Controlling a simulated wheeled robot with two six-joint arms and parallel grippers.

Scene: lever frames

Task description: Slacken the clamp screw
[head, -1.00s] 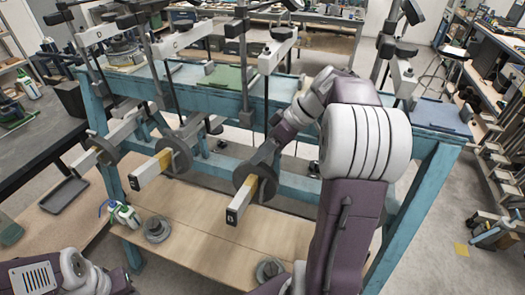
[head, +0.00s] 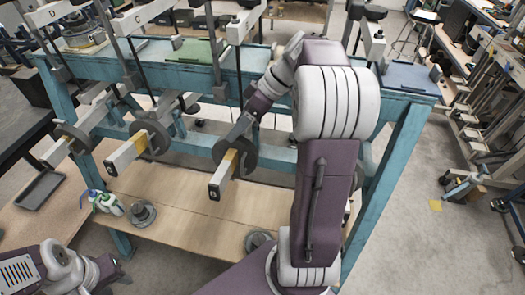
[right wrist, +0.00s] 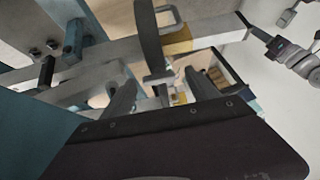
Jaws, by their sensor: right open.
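The near lever bar (head: 222,178), white with a yellow band, carries a dark round disc weight (head: 248,152). My right arm reaches over from the right, and its gripper (head: 238,132) is at the disc's upper edge. In the right wrist view my right gripper (right wrist: 162,98) is open, with a dark finger on each side. A small grey T-shaped piece (right wrist: 157,78), which looks like the clamp screw, shows between the fingers, below the edge-on disc (right wrist: 149,35). I cannot tell whether the fingers touch it. Links of my left arm show at lower left; its gripper is out of view.
Two more lever bars with discs (head: 152,135) (head: 74,138) stand to the left on the blue frame (head: 395,150). A wooden board (head: 185,215) below holds bottles (head: 105,203) and loose round weights (head: 142,212). A dark tray (head: 40,190) lies at left.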

